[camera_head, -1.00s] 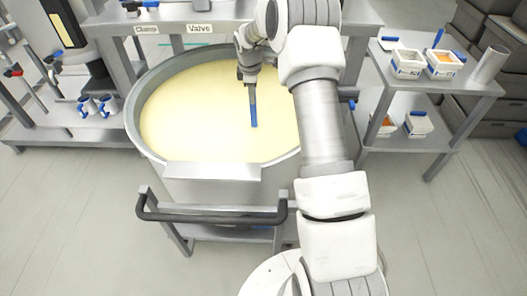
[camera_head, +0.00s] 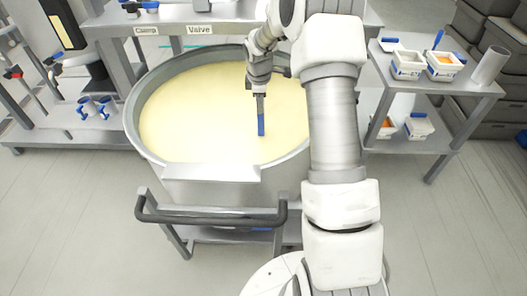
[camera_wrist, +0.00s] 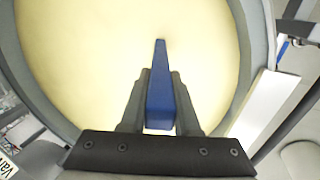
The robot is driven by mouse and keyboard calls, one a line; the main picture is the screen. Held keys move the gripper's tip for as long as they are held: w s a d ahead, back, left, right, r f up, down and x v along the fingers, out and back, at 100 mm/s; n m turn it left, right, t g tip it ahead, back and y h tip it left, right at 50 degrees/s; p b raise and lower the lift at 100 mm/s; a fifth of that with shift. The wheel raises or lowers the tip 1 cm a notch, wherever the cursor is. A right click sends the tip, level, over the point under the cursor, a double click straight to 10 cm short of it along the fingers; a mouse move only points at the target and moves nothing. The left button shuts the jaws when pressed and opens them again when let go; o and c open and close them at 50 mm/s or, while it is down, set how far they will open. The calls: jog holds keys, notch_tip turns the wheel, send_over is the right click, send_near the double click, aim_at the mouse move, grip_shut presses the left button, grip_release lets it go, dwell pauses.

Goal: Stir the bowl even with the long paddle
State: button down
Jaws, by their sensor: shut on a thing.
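A large round metal bowl (camera_head: 135,126) on a wheeled frame holds a pale yellow, smooth-looking filling (camera_head: 195,115). My gripper (camera_head: 260,97) is over the right half of the bowl, shut on a blue paddle (camera_head: 261,125). The paddle points down to the yellow filling; I cannot tell how deep its tip is. In the wrist view the two dark fingers (camera_wrist: 160,105) clasp the blue paddle (camera_wrist: 161,85) from both sides, with the yellow filling behind it.
A side table (camera_head: 470,85) at right holds white tubs (camera_head: 408,64) and a metal cylinder (camera_head: 490,65). A bench with a Valve label (camera_head: 199,30) stands behind the bowl. A dark push handle (camera_head: 210,218) is at the front. The floor in front is clear.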

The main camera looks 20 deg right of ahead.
jog(key=shift+s+d, duration=0.1)
jog(key=shift+d, duration=0.25)
jog(key=w+d+p+v, duration=0.1)
jog(key=w+p+v, duration=0.2)
jog(key=p+v, duration=0.6)
jog(key=w+d+r+p+v, duration=0.1)
jog(key=w+p+v, duration=0.2)
jog(key=p+v, duration=0.6)
jog(key=v, duration=0.9)
jog(key=shift+d, duration=0.15)
jog(key=shift+f, duration=0.1)
